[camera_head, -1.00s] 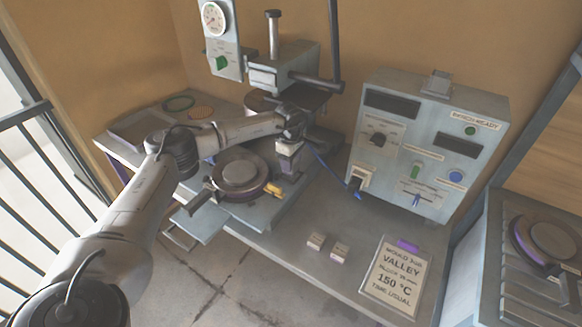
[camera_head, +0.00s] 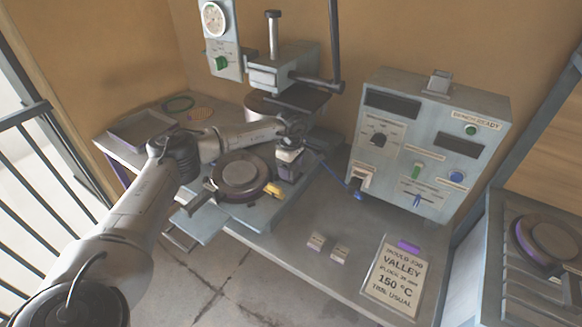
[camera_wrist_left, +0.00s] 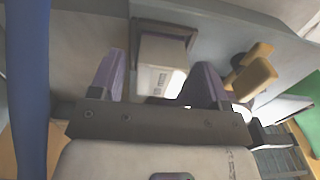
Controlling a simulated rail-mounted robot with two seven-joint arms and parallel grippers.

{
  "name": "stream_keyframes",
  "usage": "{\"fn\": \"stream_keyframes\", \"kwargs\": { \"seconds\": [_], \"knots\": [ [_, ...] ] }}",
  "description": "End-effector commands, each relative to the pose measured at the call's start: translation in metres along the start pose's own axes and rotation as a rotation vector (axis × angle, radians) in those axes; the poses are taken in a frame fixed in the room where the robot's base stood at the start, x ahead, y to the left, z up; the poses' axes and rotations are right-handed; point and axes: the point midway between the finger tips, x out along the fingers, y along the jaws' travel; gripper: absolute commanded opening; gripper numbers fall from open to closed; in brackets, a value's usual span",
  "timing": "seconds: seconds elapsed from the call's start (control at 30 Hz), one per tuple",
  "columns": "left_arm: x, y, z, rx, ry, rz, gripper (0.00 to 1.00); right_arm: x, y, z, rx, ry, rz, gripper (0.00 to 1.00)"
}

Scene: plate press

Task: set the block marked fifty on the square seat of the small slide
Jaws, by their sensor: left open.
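My left gripper (camera_wrist_left: 158,92) is open, its two purple fingers on either side of a pale block (camera_wrist_left: 160,72) with small dark marks I cannot read. The block lies over a dark-edged square frame (camera_wrist_left: 164,27), which looks like the seat of the small slide; I cannot tell whether it is fully down in it. In the head view my left gripper (camera_head: 289,158) is low beside the press, and the arm partly hides the slide. Two small pale blocks (camera_head: 316,242) (camera_head: 340,252) lie apart on the bench front; their marks are too small to read. My right gripper is out of view.
The round plate mould (camera_head: 240,174) and a yellow handle (camera_head: 273,190) are close to my left gripper. The press (camera_head: 278,75) stands behind. A grey control box (camera_head: 425,140) with a blue lever is to the right. A sign card (camera_head: 397,277) lies on the bench front.

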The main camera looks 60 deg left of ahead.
Motion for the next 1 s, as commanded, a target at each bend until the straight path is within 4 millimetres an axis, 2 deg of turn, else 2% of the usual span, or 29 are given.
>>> {"fn": "stream_keyframes", "kwargs": {
  "seconds": [0.13,0.23,0.7,1.0],
  "knots": [
    [-0.004,0.000,0.000,0.000,0.000,0.001,0.70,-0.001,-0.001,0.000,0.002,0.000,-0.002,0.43],
    [-0.016,0.000,0.000,-0.001,-0.001,0.001,0.70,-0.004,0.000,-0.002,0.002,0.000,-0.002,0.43],
    [-0.099,0.000,0.000,0.000,-0.001,0.002,0.70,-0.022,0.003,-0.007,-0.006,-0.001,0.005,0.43],
    [-0.122,0.000,0.000,0.000,0.000,0.001,0.70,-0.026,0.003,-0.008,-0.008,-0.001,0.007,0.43]
  ]
}}
